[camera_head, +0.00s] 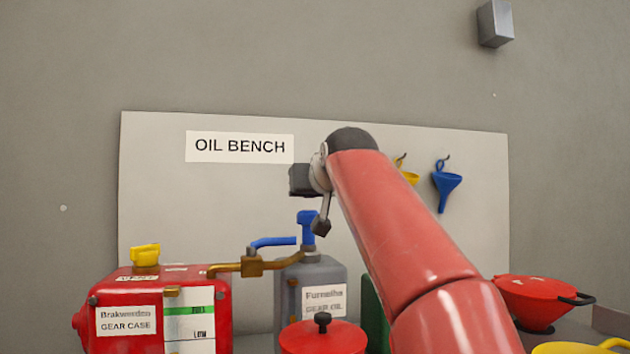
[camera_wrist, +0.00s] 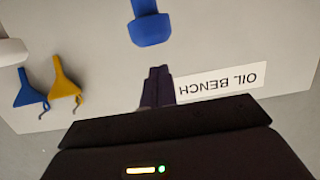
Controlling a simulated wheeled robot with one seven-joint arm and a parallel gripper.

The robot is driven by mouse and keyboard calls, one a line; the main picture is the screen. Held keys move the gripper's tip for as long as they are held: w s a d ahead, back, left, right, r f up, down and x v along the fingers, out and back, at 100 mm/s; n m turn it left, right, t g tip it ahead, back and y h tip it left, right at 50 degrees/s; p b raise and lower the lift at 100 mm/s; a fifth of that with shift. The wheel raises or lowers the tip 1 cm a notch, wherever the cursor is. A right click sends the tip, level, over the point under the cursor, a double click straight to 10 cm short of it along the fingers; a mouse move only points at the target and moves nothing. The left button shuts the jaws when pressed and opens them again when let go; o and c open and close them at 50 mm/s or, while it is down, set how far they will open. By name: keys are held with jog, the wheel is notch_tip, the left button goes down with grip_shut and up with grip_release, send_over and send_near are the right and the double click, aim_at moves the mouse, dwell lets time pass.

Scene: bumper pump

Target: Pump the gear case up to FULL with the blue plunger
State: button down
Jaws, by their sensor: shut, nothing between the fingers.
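The blue plunger (camera_head: 306,226) stands upright on top of the grey oil can (camera_head: 296,285). In the wrist view its blue head (camera_wrist: 151,28) is just beyond my fingertips, with a small gap in the picture. My gripper (camera_head: 321,227) points down beside the plunger's right edge in the head view; its fingers (camera_wrist: 158,75) are shut and empty. The red gear case (camera_head: 105,300) sits at the left, with a white gauge (camera_head: 190,338) marked by a green band above LOW. I cannot make out an oil level in it.
A brass pipe (camera_head: 252,267) and blue lever (camera_head: 272,242) lie between the can and gear case. A red lidded pot (camera_head: 322,338) stands in front. A red funnel (camera_head: 537,295) is at right. A blue funnel (camera_head: 446,181) hangs on the board (camera_head: 160,220).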

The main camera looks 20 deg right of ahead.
jog(key=shift+w+f, duration=0.1)
jog(key=shift+f, duration=0.85)
jog(key=shift+f+b, duration=0.1)
jog(key=shift+b, duration=0.2)
notch_tip(320, 180, down, 4)
jog(key=b, duration=0.3)
jog(key=shift+f, duration=0.1)
jog(key=s+r+p, duration=0.2)
jog(key=s+r, duration=0.4)
jog(key=s, duration=0.4)
jog(key=shift+r, duration=0.4)
